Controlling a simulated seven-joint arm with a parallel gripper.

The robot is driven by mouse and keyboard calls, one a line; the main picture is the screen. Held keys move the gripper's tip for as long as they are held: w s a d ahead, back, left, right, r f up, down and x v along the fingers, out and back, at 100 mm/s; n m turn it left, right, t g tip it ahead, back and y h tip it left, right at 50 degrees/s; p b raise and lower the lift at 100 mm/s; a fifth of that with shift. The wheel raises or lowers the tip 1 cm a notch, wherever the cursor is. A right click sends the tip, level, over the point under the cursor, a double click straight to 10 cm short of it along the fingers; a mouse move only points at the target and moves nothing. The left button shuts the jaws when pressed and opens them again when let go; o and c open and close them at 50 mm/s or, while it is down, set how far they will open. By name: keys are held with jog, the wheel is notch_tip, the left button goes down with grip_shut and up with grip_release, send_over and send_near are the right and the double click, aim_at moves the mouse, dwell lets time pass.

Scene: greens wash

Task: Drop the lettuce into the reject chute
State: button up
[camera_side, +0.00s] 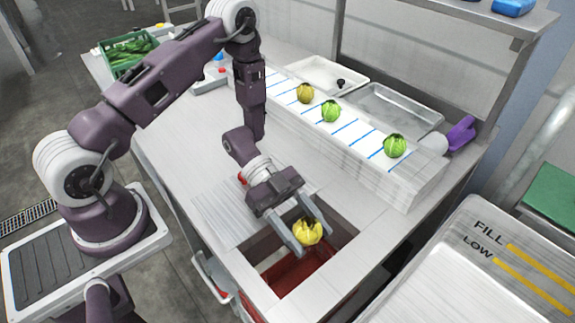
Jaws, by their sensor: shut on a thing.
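A small yellow lettuce (307,231) is held between the fingers of my gripper (302,236). My gripper is shut on it, over the square opening of the reject chute (294,282). The chute has a grey rim and red inner walls. The lettuce appears to be above the opening's far side; its exact height over the rim is hard to tell. Three more lettuces sit on a white, blue-lined conveyor: a yellowish one (305,93), a green one (331,111) and another green one (395,146).
A white tray (318,72) and a metal tray (385,100) lie behind the conveyor (350,131). A purple scoop (461,133) is at its right end. A green crate (128,66) stands at back left. A basin marked FILL and LOW (480,285) is at front right.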

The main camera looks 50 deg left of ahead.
jog(key=o, duration=1.5)
notch_tip(320, 180, up, 10)
